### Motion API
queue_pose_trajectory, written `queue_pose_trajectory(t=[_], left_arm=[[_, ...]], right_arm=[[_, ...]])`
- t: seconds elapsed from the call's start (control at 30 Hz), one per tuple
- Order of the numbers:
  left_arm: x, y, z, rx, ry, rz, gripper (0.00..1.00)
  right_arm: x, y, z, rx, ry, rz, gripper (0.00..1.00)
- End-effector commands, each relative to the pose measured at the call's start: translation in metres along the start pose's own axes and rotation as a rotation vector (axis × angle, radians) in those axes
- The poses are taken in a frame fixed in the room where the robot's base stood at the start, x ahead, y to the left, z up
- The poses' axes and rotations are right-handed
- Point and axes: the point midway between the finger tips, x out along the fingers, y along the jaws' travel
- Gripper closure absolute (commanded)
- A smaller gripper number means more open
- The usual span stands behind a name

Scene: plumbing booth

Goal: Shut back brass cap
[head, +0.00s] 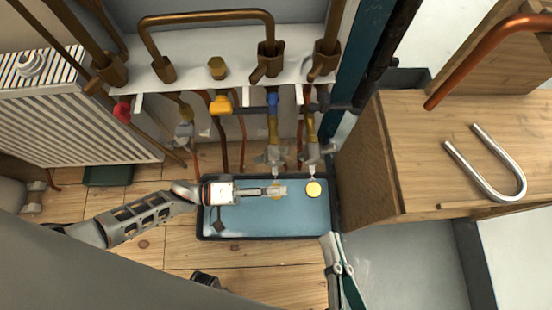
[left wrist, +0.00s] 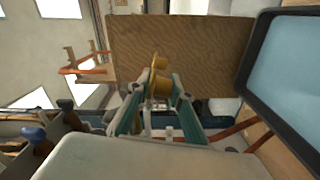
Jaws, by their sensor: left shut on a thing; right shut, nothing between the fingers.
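My left gripper (head: 281,191) reaches in from the left over the blue-lined tray, below the lower pipe fittings. It is shut on a brass cap (left wrist: 160,86), which shows at its fingertips in the left wrist view; the fingers partly hide it. From above, a bit of yellow brass (head: 277,184) shows beside the fingers. I cannot tell how far either cap is closed. My right gripper (head: 331,242) is shut and empty at the tray's lower right corner.
The dark-rimmed tray (head: 265,236) lies on the wooden floor. Valves with red (head: 122,111), yellow (head: 220,105) and blue (head: 272,99) handles are above it. A wooden cabinet (head: 372,165) closes off the right; a radiator (head: 75,120) stands at left.

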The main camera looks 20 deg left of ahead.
Motion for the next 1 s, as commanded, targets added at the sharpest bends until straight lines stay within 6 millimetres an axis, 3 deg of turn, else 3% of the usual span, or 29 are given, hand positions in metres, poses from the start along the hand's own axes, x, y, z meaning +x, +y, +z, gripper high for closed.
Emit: queue_pose_trajectory(t=[0.37, 0.6, 1.0], left_arm=[[-0.002, 0.006, -0.002, -0.115, 0.000, -0.010, 1.00], [-0.002, 0.016, -0.003, -0.285, 0.000, -0.009, 1.00], [-0.004, 0.024, 0.000, -0.516, 0.001, -0.009, 1.00]], right_arm=[[-0.002, 0.005, -0.012, -0.165, -0.015, 0.000, 1.00], [-0.006, 0.022, -0.027, -0.378, -0.044, 0.026, 1.00], [-0.009, 0.037, -0.045, -0.557, -0.060, 0.059, 1.00]])
